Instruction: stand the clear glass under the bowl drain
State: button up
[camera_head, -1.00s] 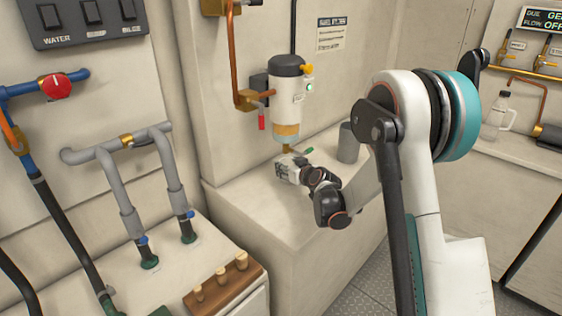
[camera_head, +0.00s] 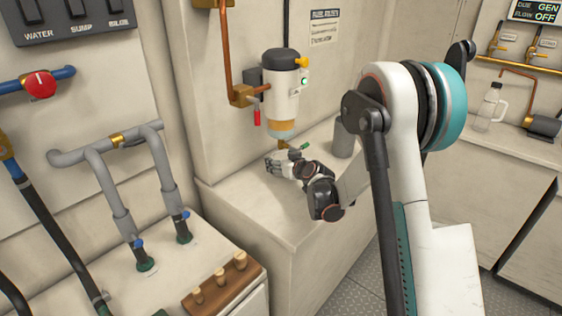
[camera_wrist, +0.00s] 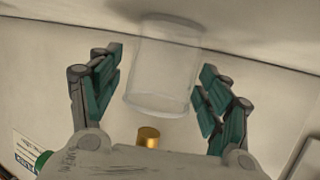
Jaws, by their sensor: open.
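The clear glass (camera_wrist: 165,65) shows in the wrist view between the two teal-padded fingers of my gripper (camera_wrist: 160,85). The fingers are open, with a gap on each side of the glass. In the head view my gripper (camera_head: 275,164) is low over the pale counter top, just below the filter's bowl (camera_head: 282,130). The glass cannot be made out in the head view. A brass cylinder (camera_wrist: 148,137) shows near my palm in the wrist view.
The white filter body (camera_head: 281,88) hangs on the wall above my gripper, with a copper pipe at its left. A grey cup (camera_head: 344,139) stands on the counter (camera_head: 262,215) to the right, close to my arm. The counter's front part is clear.

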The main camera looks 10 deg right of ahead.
jog(key=shift+r, duration=0.15)
jog(key=p+v, duration=0.3)
jog(key=v, duration=0.8)
jog(key=shift+s+d+r, duration=0.1)
jog(key=shift+s+r, duration=0.05)
jog(key=shift+s, duration=0.15)
jog(key=s+a+r+g, duration=0.2)
jog(key=s+r, duration=0.3)
jog(key=s, duration=0.2)
jog(key=s+a+r+g, duration=0.1)
jog(key=s+a+r, duration=0.2)
jog(key=s+r, duration=0.3)
jog(key=s+d+m+g+h, duration=0.2)
jog(key=s+g+h, duration=0.1)
jog(key=s, duration=2)
jog(key=shift+s+d+m+g, duration=0.2)
jog(key=shift+s+m+g, duration=0.05)
jog(key=shift+m+g, duration=0.05)
jog(key=shift+f, duration=0.15)
jog(key=shift+c, duration=0.3)
